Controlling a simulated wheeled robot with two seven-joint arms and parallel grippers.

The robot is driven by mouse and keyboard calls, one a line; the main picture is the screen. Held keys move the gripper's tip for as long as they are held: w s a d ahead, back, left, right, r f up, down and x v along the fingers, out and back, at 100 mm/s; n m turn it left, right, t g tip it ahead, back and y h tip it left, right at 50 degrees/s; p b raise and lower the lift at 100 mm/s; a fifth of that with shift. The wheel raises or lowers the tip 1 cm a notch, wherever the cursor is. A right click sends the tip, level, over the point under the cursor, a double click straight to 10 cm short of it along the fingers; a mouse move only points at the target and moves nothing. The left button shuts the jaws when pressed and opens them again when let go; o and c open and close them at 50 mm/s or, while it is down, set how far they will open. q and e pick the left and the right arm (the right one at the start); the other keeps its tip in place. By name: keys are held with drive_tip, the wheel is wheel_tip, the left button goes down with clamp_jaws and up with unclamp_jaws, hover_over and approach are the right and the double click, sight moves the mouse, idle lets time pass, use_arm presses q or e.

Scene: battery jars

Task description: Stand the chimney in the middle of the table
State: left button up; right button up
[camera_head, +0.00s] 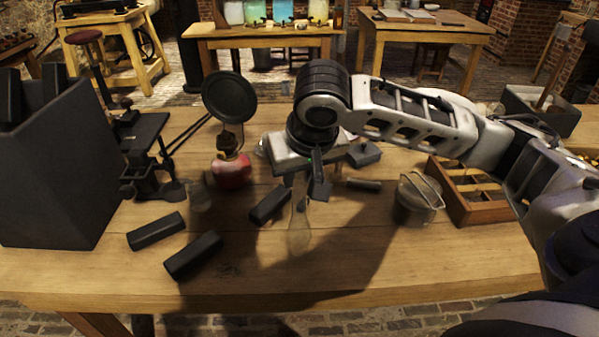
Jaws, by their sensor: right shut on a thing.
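The chimney (299,232) is a clear glass tube with a bulging lower part, upright or nearly so, over the middle of the wooden table (380,268). My right gripper (304,186) comes in from the right and points down, shut on the chimney's upper part. The fingers partly hide its top. I cannot tell whether its lower end touches the table. My left gripper is not in view.
Dark blocks (193,256) lie left of the chimney, one close beside it. A red-based lamp (232,171) with a round black reflector (229,96) stands behind left. A glass jar (416,200) and wooden tray (480,212) are right. The front of the table is clear.

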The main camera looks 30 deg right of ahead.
drive_tip(key=o, duration=1)
drive_tip(key=shift+f, duration=0.15)
drive_tip(key=p+v, duration=0.2)
drive_tip(key=v, duration=1)
drive_tip(key=shift+s+a, duration=0.1)
